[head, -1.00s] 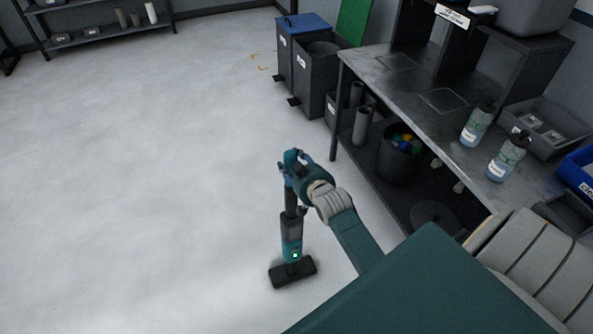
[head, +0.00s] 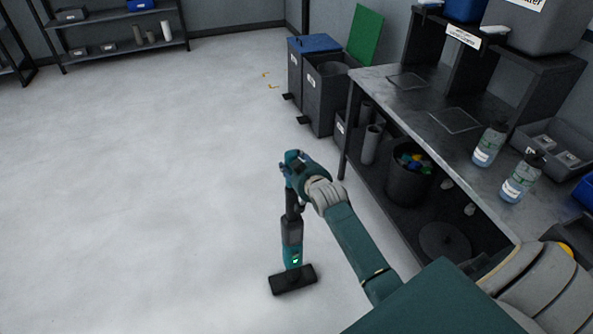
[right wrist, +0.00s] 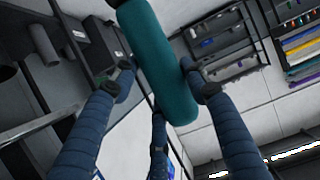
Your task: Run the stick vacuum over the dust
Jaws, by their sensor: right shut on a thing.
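The stick vacuum (head: 292,232) stands nearly upright on the pale floor in the head view, its dark flat floor head (head: 293,279) down on the floor. A small green light shows on its teal lower body. My right gripper (head: 293,165) is shut on the vacuum's top handle. In the right wrist view the teal handle (right wrist: 165,65) lies between my blue fingers. No dust can be made out clearly on the floor; small yellowish marks (head: 269,81) show near the bins, and I cannot tell what they are. My left gripper is not in view.
A workbench (head: 430,112) with spray bottles (head: 489,145) stands at the right, with a dark bucket (head: 407,185) beneath it. Two bins (head: 327,92) stand at its far end, by a green panel (head: 366,35). Shelving (head: 118,43) lines the back left. The floor (head: 130,190) at left is clear.

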